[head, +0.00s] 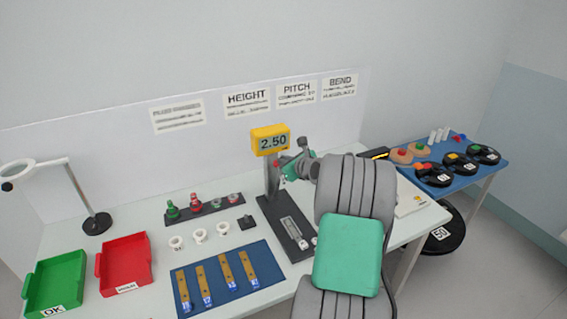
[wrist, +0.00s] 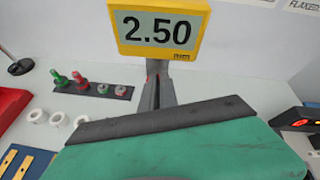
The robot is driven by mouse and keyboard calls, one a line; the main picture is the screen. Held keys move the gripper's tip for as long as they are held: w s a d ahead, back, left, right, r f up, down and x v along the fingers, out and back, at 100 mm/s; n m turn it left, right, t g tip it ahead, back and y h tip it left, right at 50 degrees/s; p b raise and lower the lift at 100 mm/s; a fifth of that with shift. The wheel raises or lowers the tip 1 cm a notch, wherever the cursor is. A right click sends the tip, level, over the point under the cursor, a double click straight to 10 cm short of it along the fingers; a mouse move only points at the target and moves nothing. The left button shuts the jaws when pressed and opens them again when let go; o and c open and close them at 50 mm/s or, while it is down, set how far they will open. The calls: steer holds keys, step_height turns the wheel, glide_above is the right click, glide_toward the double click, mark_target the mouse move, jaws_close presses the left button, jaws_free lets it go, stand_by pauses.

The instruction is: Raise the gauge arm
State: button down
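The gauge stands on the white table, with a yellow display (head: 271,139) reading 2.50 on a grey column above a dark base (head: 286,228). The display (wrist: 158,30) also fills the top of the wrist view. A small red part (head: 276,163) shows beside the column; I cannot tell whether it belongs to the gauge arm. My gripper (head: 290,172) is close beside the column, on its right, below the display. My green hand and its dark bar hide the lower gauge in the wrist view.
A blue mat (head: 214,300) with brass strips lies in front, with white rings (head: 199,236) behind it. A rack (head: 207,207) holds green and red pieces. Green (head: 55,283) and red (head: 124,264) trays and a magnifier lamp (head: 97,222) are left. A blue table (head: 470,178) stands right.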

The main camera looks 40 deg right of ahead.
steer(key=shift+w+d+r, duration=0.1)
steer(key=shift+w+r, duration=0.4)
steer(key=shift+r, duration=0.4)
steer(key=shift+w+r+p, duration=0.1)
steer(key=shift+r+p, duration=0.45)
steer(key=r+p, duration=0.2)
steer(key=shift+w+r+p, duration=0.2)
steer(key=shift+w+p, duration=0.1)
steer(key=shift+p, duration=0.05)
steer(key=r, duration=0.1)
steer(key=s+r+p, duration=0.1)
steer(key=r, duration=0.1)
steer(key=s+r, duration=0.1)
steer(key=r, duration=0.1)
steer(key=shift+d, duration=0.35)
